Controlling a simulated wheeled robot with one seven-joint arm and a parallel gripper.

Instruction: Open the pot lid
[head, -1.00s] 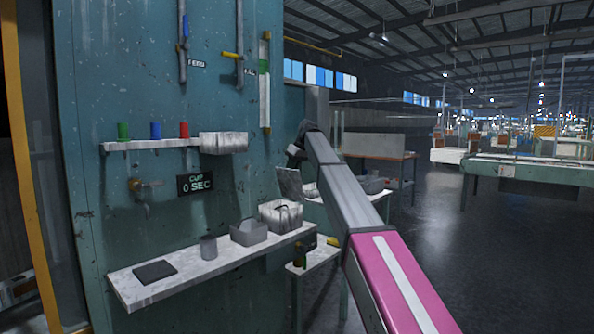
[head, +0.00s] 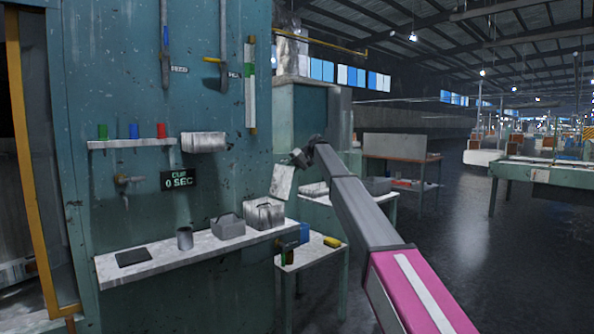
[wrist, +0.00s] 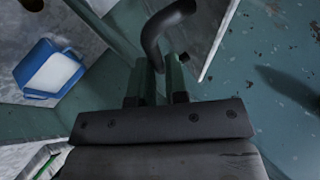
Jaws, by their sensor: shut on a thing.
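My gripper (head: 297,158) is at the far end of my raised arm in the head view. In the wrist view, its two fingers (wrist: 157,72) are closed around the dark curved handle (wrist: 165,28) of a flat plate-like lid (wrist: 188,20). The lid (head: 283,181) hangs steeply tilted in the air below the gripper, above the right end of the wall shelf. Beneath it on the shelf stands a whitish box-shaped pot (head: 264,213). The lid appears apart from it. I cannot see into the pot clearly.
The wall shelf (head: 150,264) also holds a grey box (head: 228,226), a metal cup (head: 185,238) and a black pad (head: 133,258). A low side table (head: 316,252) bears a blue container (head: 304,232), also in the wrist view (wrist: 50,70), and a yellow item (head: 332,242). Open floor lies right.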

